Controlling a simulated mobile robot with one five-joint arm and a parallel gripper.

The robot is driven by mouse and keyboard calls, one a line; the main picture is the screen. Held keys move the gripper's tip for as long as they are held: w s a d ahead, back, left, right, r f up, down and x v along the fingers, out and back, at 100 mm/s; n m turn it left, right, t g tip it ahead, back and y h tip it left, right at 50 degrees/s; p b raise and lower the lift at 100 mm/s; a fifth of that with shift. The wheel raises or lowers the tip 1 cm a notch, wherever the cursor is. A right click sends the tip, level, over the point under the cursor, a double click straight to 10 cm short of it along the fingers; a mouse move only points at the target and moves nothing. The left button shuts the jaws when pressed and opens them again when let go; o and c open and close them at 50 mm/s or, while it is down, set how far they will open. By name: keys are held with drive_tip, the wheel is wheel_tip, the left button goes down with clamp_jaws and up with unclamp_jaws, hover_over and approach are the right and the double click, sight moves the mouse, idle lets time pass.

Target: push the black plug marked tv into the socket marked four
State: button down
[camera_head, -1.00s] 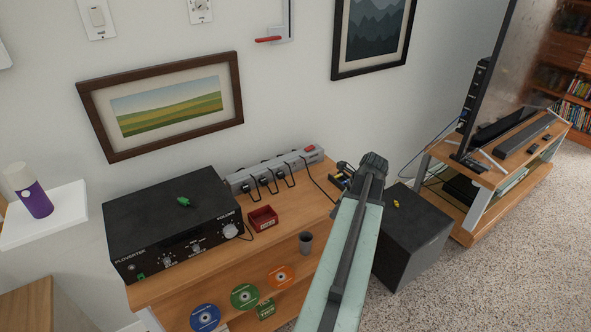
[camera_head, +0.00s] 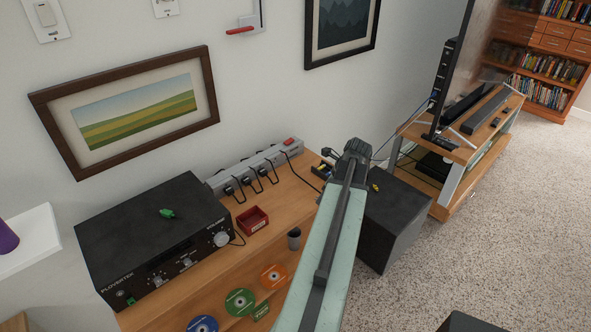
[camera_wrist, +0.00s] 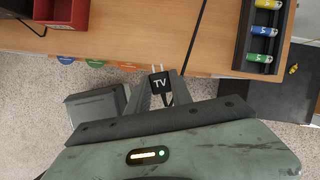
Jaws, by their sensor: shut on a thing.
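The black plug marked TV (camera_wrist: 160,83) is between the fingers of my gripper (camera_wrist: 161,76) in the wrist view, its two metal prongs pointing up the picture, away from the palm. My gripper (camera_head: 357,148) shows in the head view above the right end of the wooden cabinet top, right of the strip; the plug is hidden there. The grey power strip (camera_head: 277,155) lies along the wall at the back of the cabinet. Several black plugs with cords sit in it, with a red switch at its right end. Its socket marks are too small to read.
A black amplifier (camera_head: 150,235) with a green item on top fills the cabinet's left. A battery tray (camera_wrist: 262,32) is at the cabinet's right end. A black speaker box (camera_head: 395,215) stands right.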

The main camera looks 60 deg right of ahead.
drive_tip(key=shift+m, duration=0.7)
drive_tip(key=w+d, duration=0.1)
drive_tip(key=w, duration=0.1)
drive_tip(key=w+d+f+b, duration=0.1)
drive_tip(key=w+d, duration=0.3)
drive_tip(key=shift+w+f, duration=0.2)
drive_tip(key=shift+w, duration=0.1)
drive_tip(key=w+d, duration=0.1)
drive_tip(key=w, duration=0.2)
drive_tip(key=w+d+m+h+b, duration=0.1)
drive_tip(key=w+d, duration=0.1)
drive_tip(key=w, duration=0.2)
drive_tip(key=w+d+f+m, duration=0.1)
drive_tip(key=w+d, duration=0.1)
drive_tip(key=w, duration=0.2)
drive_tip(key=shift+f, duration=0.1)
drive_tip(key=shift+w+h, duration=0.25)
drive_tip(key=shift+h, duration=0.05)
drive_tip(key=shift+w+d, duration=0.1)
drive_tip(key=shift+w+d, duration=0.3)
drive_tip(key=shift+w, duration=0.6)
drive_tip(key=shift+w+d, duration=0.3)
drive_tip(key=shift+w, duration=0.55)
drive_tip(key=shift+w+d, duration=0.3)
drive_tip(key=shift+w, duration=0.6)
drive_tip(key=shift+w+d, duration=0.2)
drive_tip(key=shift+w, duration=0.3)
drive_tip(key=shift+w+d, duration=0.15)
drive_tip(key=shift+w, duration=0.35)
